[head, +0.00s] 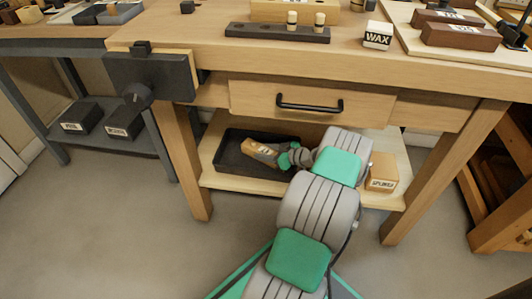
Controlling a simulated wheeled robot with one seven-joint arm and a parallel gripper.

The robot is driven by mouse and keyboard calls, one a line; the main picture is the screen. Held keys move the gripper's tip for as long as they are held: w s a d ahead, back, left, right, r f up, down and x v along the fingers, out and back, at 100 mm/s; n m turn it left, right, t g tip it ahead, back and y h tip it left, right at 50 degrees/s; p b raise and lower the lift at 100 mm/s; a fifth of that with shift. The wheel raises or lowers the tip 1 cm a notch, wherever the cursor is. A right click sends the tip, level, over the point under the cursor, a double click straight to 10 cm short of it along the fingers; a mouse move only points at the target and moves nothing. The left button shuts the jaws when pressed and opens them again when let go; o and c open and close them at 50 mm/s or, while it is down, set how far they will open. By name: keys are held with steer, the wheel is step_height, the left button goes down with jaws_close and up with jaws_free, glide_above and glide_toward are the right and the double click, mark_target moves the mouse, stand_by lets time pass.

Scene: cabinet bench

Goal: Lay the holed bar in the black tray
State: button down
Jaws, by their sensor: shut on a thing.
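The black tray (228,169) lies on the lower shelf under the bench, left of the middle. My gripper (282,157) reaches into the shelf space from the right, over the tray. It is shut on a brown labelled piece (260,150), which slants over or in the tray. I cannot tell whether the piece touches the tray floor, and I see no holes in it at this size. My wrist hides its right end and part of the tray. On the bench top, a dark bar (265,32) has light pegs standing in it.
A box labelled sponge (382,172) stands on the shelf right of my arm. The drawer (300,104) above is closed, its handle (310,105) sticking out. Bench legs (188,165) bound the opening. A wax block (378,35) sits on the bench top.

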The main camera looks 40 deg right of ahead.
steer(key=c, duration=0.7)
jaws_free()
steer(key=shift+r, duration=0.1)
steer(key=p+v, duration=0.4)
steer(key=v, duration=0.8)
